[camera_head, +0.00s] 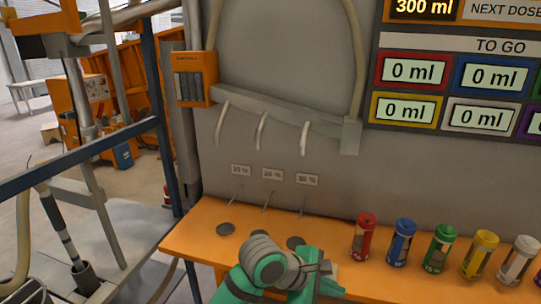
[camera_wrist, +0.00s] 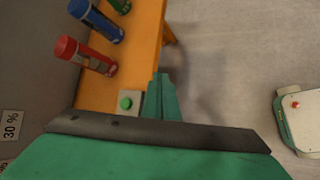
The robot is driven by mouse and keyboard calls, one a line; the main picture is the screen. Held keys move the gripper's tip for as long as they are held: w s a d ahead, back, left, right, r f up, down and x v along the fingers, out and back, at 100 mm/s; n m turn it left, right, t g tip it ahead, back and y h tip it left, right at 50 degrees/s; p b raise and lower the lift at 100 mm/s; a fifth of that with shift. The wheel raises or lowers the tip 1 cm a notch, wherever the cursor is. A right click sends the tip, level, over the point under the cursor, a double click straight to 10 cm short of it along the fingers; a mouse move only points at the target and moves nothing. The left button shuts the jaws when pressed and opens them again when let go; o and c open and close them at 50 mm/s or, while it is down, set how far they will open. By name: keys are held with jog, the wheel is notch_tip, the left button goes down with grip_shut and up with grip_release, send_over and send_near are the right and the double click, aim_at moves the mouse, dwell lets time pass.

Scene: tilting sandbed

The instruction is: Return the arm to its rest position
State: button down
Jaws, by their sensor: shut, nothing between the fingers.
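My arm reaches in from the bottom of the head view, grey and green. My gripper (camera_head: 318,268) is over the front edge of the orange shelf (camera_head: 190,240), left of the canisters. In the wrist view my gripper (camera_wrist: 160,82) shows as green fingers pressed together, with nothing between them. A small grey box with a green button (camera_wrist: 126,102) is just left of the fingers there. Whether the fingers touch it, I cannot tell. In the head view my arm covers part of the shelf.
Red (camera_head: 364,237), blue (camera_head: 400,242), green (camera_head: 439,249), yellow (camera_head: 478,254) and white (camera_head: 517,260) canisters stand on the shelf. Three taps (camera_head: 262,130) hang above it at the left. A blue railing (camera_head: 85,145) is further left. A white wheeled object (camera_wrist: 303,118) is on the floor.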

jog(key=w+d+r+m+t+h, duration=0.1)
jog(key=d+r+t+h, duration=0.2)
jog(key=d, duration=0.4)
jog(key=s+a+f+t+y, duration=0.45)
jog(key=s+a+f, duration=0.2)
jog(key=f, duration=0.35)
jog(key=s+a+f+t+y, duration=0.45)
jog(key=s+f+t, duration=0.2)
jog(key=f, duration=0.35)
jog(key=s+a+m+y, duration=0.1)
jog(key=s+a+m, duration=0.2)
jog(key=s, duration=0.4)
jog(key=s+a+f+m+g, duration=0.1)
jog(key=s+a+m, duration=0.3)
jog(key=s, duration=0.4)
jog(key=s+a+m+y, duration=0.1)
jog(key=s+a+m, duration=0.3)
jog(key=s, duration=0.4)
jog(key=shift+s+a+f+m+g+y, duration=0.15)
jog(key=shift+s+a+m+g+y, duration=0.15)
jog(key=shift+m+g, duration=0.15)
